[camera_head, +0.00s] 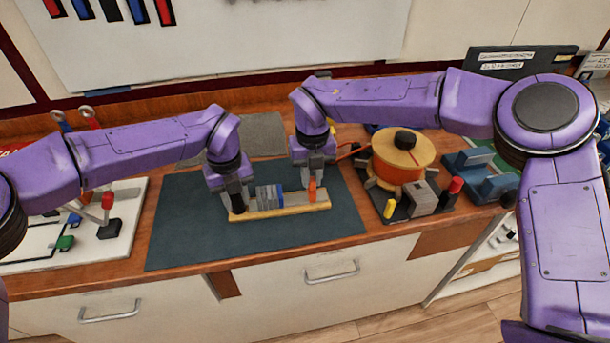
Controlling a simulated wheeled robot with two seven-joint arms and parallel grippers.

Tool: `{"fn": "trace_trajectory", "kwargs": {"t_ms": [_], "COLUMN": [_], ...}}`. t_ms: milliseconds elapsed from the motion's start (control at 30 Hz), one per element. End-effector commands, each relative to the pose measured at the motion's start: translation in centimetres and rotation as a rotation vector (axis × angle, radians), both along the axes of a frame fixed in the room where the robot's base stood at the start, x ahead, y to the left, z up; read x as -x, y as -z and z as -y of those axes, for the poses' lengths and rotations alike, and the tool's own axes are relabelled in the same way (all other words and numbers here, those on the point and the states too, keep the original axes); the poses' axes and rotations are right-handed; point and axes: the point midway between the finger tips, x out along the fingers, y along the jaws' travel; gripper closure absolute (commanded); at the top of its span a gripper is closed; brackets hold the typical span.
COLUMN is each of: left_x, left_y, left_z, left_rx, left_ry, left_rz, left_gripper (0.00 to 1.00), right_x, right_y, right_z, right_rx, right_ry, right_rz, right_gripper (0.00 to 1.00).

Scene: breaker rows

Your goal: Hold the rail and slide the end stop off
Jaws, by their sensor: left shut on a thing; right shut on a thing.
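The rail (296,208) is a long pale-yellow bar lying on the dark mat. My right gripper (314,178) comes down from above and is shut on the end stop.
The dark mat (190,235) is clear in front of the rail. An orange cable reel (403,160) stands close on the right, beside a grey block (423,198) and a blue-grey fixture (485,180). A white board (128,225) with coloured parts lies on the left.

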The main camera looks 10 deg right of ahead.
Motion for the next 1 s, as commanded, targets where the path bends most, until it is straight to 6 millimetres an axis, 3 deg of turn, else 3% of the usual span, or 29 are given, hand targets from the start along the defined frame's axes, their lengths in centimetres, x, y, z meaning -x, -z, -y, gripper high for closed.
{"fn": "trace_trajectory", "kwargs": {"t_ms": [67,100,167,533,900,1000], "left_x": [-0.2,-0.2,-0.2,-0.1,-0.1,-0.1], "left_y": [0.0,0.0,0.0,0.0,0.0,0.0], "left_z": [-0.4,-0.4,-0.4,-0.2,-0.2,-0.2], "left_rx": [-0.005,-0.005,-0.005,-0.002,-0.002,-0.001], "left_ry": [-0.008,-0.008,-0.009,-0.005,-0.004,-0.004], "left_rz": [0.003,0.003,0.003,0.001,0.001,0.002], "left_gripper": [1.00,1.00,1.00,1.00,1.00,1.00], "right_x": [-0.1,-0.1,-0.1,-0.2,-0.2,-0.2], "right_y": [0.1,0.1,0.1,-0.7,-9.4,-10.9], "right_z": [0.4,0.4,0.4,0.2,0.2,0.3], "right_rx": [0.007,0.007,0.007,0.004,0.003,0.005], "right_ry": [0.006,0.006,0.005,0.003,0.005,0.005], "right_rz": [0.001,0.001,0.001,0.004,0.005,0.003], "right_gripper": [1.00,0.75,0.56,0.55,0.55,0.55]}}
